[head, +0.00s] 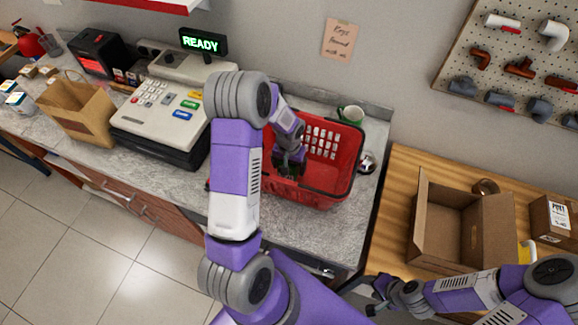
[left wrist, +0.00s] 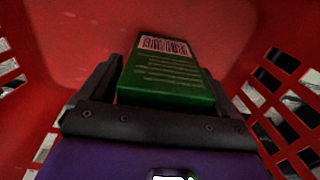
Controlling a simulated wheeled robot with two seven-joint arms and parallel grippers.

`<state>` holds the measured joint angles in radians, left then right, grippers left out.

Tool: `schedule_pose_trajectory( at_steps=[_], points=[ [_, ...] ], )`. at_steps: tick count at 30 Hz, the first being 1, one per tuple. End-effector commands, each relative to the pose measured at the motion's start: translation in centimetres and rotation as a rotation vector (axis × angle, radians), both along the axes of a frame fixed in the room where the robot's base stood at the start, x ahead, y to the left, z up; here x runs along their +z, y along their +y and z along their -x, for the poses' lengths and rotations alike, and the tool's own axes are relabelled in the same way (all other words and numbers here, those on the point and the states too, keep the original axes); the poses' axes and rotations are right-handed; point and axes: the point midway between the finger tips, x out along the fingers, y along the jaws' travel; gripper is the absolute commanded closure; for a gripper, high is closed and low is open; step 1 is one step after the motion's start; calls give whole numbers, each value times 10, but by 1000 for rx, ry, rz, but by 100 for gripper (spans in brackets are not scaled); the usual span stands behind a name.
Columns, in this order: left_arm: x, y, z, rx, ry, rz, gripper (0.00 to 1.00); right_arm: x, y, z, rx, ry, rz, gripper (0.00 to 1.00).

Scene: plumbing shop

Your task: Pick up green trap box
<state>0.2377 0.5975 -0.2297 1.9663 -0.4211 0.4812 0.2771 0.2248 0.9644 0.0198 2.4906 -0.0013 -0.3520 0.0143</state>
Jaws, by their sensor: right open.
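The green trap box (left wrist: 168,75), with a white barcode label, is between the two fingers of my left gripper (left wrist: 165,80) in the left wrist view. Both fingers lie close against its sides, and the gripper looks shut on it. In the head view my left gripper (head: 290,165) reaches down into the red basket (head: 335,185) on the counter. Only a little green shows there between the dark fingers; the rest of the box is hidden. My right gripper (head: 378,297) is open and empty at the lower right, in front of the wooden table.
The red basket's slotted walls (left wrist: 30,75) surround my left gripper. A green and white mug (head: 351,114) stands behind the basket. A cash register (head: 160,120) and paper bag (head: 77,110) stand left. An open cardboard box (head: 422,225) is on the wooden table (head: 395,190) at right.

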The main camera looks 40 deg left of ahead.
Motion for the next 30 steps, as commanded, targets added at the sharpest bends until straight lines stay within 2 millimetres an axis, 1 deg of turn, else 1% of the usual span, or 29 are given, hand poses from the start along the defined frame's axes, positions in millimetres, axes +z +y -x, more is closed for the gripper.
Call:
schedule_pose_trajectory(
  at_steps=[1, 9, 11, 17, 20, 23, 30],
  points=[
    [0, 0, 0, 0, 0, 0, 18, 0, 0, 0, 0, 0, 0, 50],
    [0, 0, 0, 0, 0, 0, 59, 0, 0, 0, 0, 0, 0, 50],
    [0, 0, 0, 0, 0, 0, 67, 0, 0, 0, 0, 0, 0, 50],
    [1, 0, 0, 0, -1, 0, 68, 0, 0, 0, 0, 0, 0, 50],
    [7, 0, -1, 0, -4, -1, 68, 0, 0, 0, 0, 0, 0, 50],
    [22, 0, -2, 0, -6, -1, 68, -1, 0, 0, 0, 0, 0, 50],
    [71, 0, -2, -1, -7, -1, 68, -2, 0, 0, 0, 0, 0, 50]
  ],
)
